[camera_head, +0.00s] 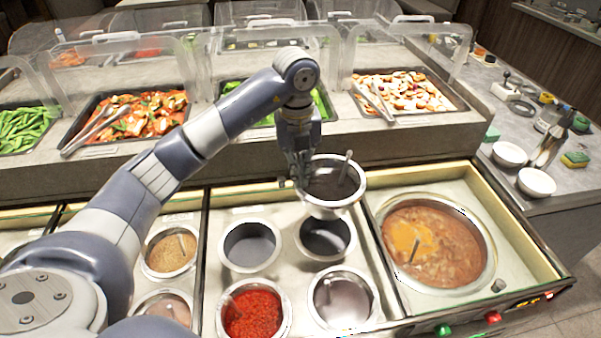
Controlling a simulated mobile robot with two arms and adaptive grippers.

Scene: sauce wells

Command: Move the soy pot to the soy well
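The soy pot (328,207), a round metal pot with dark contents and a spoon standing in it, is in the middle of the head view. My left gripper (303,178) comes down from above at the pot's left rim and appears shut on it. The pot hangs above the counter, partly over the back edge of a dark, empty-looking round well (325,240). Another empty-looking grey well (250,246) is to its left. The frame does not label which well is for soy. My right gripper is not in view.
A pot of red sauce (253,314) and a pale one (343,300) sit in front. A large soup pot (438,243) is at right. Brown pots (172,252) are at left. Food trays behind clear guards (405,92) line the raised shelf behind.

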